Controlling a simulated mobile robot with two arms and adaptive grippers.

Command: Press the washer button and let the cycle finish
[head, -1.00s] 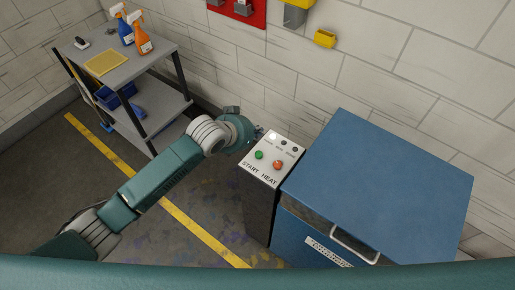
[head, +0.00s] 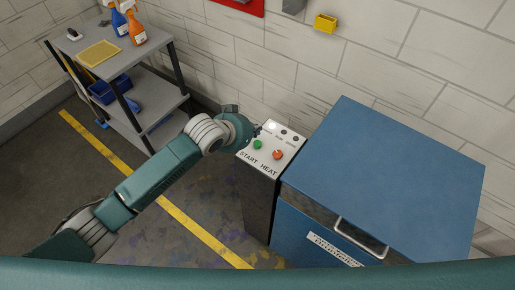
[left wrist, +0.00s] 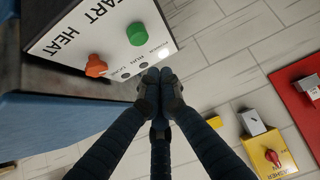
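The control panel (head: 262,170) has a green START button (head: 257,145), a red HEAT button (head: 278,155) and a row of small lamps; one lamp (head: 269,126) glows white. The panel stands left of a blue washer cabinet (head: 390,170). My right gripper is out of view.
A white brick wall (head: 400,85) is behind the panel. Yellow and red wall-mounted boxes show in the left wrist view (left wrist: 268,150). A yellow line crosses the floor (head: 150,180).

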